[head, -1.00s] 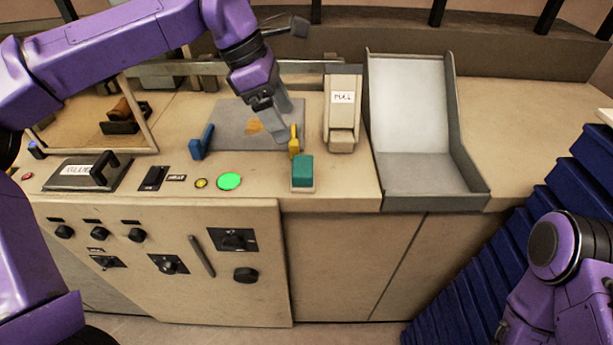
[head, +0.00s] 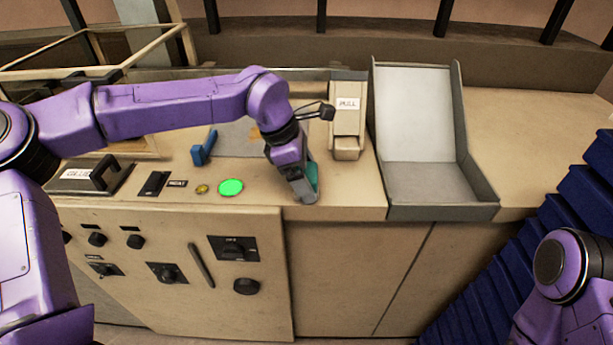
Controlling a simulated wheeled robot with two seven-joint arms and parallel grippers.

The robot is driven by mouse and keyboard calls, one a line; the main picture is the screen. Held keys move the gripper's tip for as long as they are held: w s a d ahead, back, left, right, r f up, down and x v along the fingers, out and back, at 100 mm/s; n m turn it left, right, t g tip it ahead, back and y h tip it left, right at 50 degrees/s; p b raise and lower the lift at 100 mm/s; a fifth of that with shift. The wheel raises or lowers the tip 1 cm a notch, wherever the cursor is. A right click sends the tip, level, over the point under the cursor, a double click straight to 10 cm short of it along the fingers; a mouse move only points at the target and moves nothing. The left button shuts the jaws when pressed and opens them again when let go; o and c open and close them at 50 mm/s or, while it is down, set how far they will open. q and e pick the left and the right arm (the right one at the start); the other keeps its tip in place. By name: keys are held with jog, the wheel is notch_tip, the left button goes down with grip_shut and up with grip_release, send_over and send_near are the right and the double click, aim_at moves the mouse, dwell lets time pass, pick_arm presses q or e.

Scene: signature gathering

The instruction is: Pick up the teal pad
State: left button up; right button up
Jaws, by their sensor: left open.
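The teal pad (head: 313,178) stands near the front edge of the counter, left of the grey tray. Most of it is hidden behind my left gripper (head: 305,196), and only a teal strip shows at the gripper's right side. The left gripper points down at the pad and is open, with its fingers at or around it. I cannot tell whether the fingers touch the pad. My right arm (head: 565,275) shows at the lower right, and its gripper is out of view.
A blue block-like handle (head: 204,148) and a lit green button (head: 230,187) are left of the gripper. A beige dispenser labelled PULL (head: 347,120) stands behind it. The grey tray (head: 440,185) is to the right. Stacked blue crates (head: 560,215) fill the right side.

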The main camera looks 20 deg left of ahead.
pick_arm(q)
jog(key=c, duration=0.7)
jog(key=shift+r, duration=0.2)
notch_tip(320, 180, up, 2)
jog(key=shift+r, duration=0.25)
jog(key=s+d+r+b, duration=0.1)
jog(key=s+r, duration=0.2)
jog(key=s, duration=0.1)
jog(key=s+r+b, duration=0.2)
jog(key=s+r, duration=0.1)
jog(key=s, duration=0.2)
jog(key=s+d+r+b, duration=0.1)
jog(key=s+r, duration=0.3)
jog(key=shift+s+d, duration=0.35)
jog(key=shift+s, duration=0.05)
